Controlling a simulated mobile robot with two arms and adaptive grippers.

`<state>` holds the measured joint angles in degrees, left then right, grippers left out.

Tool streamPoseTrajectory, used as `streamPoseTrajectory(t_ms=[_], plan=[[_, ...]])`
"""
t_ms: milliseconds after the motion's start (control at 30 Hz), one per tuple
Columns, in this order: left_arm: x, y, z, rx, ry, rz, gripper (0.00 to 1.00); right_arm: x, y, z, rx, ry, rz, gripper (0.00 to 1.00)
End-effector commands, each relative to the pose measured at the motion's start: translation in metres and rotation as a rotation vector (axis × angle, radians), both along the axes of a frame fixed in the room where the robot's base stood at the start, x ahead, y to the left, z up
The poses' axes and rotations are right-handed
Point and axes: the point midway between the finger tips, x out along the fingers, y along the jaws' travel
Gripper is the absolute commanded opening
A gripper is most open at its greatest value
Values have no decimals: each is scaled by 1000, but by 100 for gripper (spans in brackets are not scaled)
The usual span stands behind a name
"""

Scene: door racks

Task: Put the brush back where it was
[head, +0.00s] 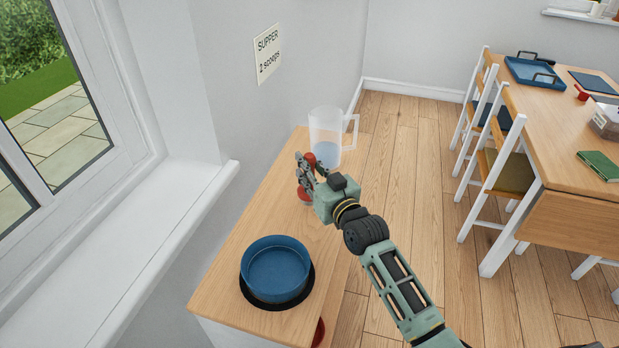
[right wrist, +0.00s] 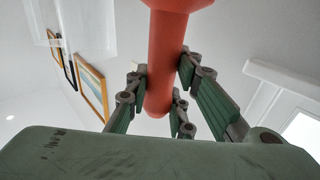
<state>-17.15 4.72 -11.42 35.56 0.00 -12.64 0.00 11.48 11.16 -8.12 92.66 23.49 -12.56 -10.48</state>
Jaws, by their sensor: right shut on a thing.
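My right gripper (head: 308,174) is shut on a red handle-like thing (head: 304,196) above the wooden counter, just in front of the clear jug. Parts of the red thing show above and below the fingers. In the right wrist view, the red thing (right wrist: 167,60) stands between the fingers as a round shaft that widens at the top of the picture. No bristles show, so I cannot tell if it is the brush. I cannot tell whether it touches the counter. My left gripper is not in view.
A clear jug (head: 326,128) stands at the counter's far end. A blue bowl (head: 275,262) sits on a black mat at the near end. Bare counter (head: 262,215) lies between them. A red thing (head: 318,333) shows at the counter's near right edge. A table (head: 560,115) with chairs is at right.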

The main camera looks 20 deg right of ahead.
Motion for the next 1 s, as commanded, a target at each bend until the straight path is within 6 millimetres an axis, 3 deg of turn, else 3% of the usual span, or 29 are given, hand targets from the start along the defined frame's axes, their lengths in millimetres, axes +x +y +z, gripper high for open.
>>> streamPoseTrajectory(t_ms=[267, 700, 733, 900, 1000], plan=[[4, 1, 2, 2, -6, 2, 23, 0, 0, -37, -1, 2, 0, 0], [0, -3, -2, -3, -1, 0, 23, 0, 0, -45, 0, 0, 0, 0], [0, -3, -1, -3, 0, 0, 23, 0, 0, -43, 0, 1, 0, 24], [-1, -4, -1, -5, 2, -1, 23, 0, 0, -43, 0, 1, 0, 39], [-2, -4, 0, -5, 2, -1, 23, 0, 0, -43, 0, 1, 0, 40]])
